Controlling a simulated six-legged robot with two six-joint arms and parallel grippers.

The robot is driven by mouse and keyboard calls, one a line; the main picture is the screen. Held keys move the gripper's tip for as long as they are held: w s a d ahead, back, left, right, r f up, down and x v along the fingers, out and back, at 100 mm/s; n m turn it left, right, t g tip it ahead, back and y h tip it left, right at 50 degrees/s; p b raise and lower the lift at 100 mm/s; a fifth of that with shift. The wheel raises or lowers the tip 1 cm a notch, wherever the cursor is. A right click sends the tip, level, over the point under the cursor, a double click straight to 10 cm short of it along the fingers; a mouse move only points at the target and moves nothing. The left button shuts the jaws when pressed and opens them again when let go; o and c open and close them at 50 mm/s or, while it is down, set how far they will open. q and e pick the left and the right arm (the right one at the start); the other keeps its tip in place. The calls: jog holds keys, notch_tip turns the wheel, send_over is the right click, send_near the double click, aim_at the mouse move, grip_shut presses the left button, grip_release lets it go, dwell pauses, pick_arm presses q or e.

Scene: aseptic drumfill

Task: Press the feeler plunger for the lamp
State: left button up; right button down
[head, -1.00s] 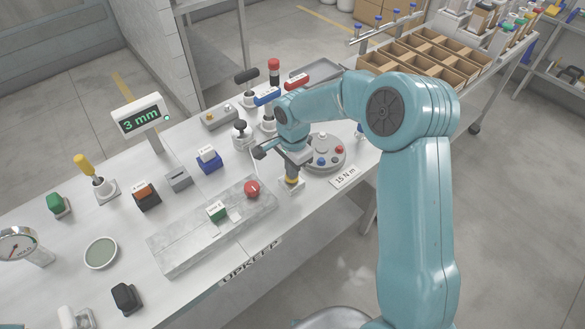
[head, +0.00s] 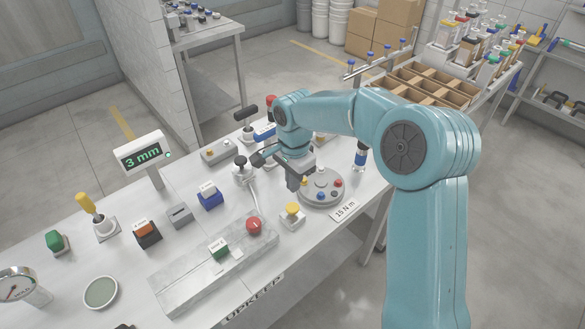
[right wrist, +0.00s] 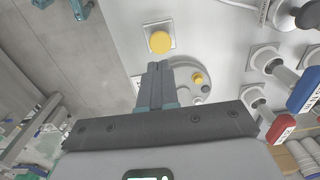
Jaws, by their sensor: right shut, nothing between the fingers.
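A yellow round-capped plunger (head: 292,209) stands on a small white square base near the front edge of the bench. It also shows in the right wrist view (right wrist: 160,42), just beyond the fingertips. My right gripper (head: 293,186) is shut and empty, above and behind the plunger, apart from it. Its closed fingers also show in the right wrist view (right wrist: 157,66). A display (head: 142,155) reads "3 mm" and has a small green light (head: 168,155) at its right edge. My left gripper is not in view.
A round grey plate (head: 322,198) with coloured knobs lies right of the plunger. A metal block (head: 180,282) with a red button (head: 254,226) lies to its left. Levers with black, red and blue handles stand behind my gripper, partly hidden by it.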

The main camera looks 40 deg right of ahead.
notch_tip(320, 180, up, 5)
jog(key=shift+d+f, duration=0.1)
jog(key=shift+f, duration=0.05)
dwell(0.4)
jog(key=shift+s, duration=0.15)
dwell(0.5)
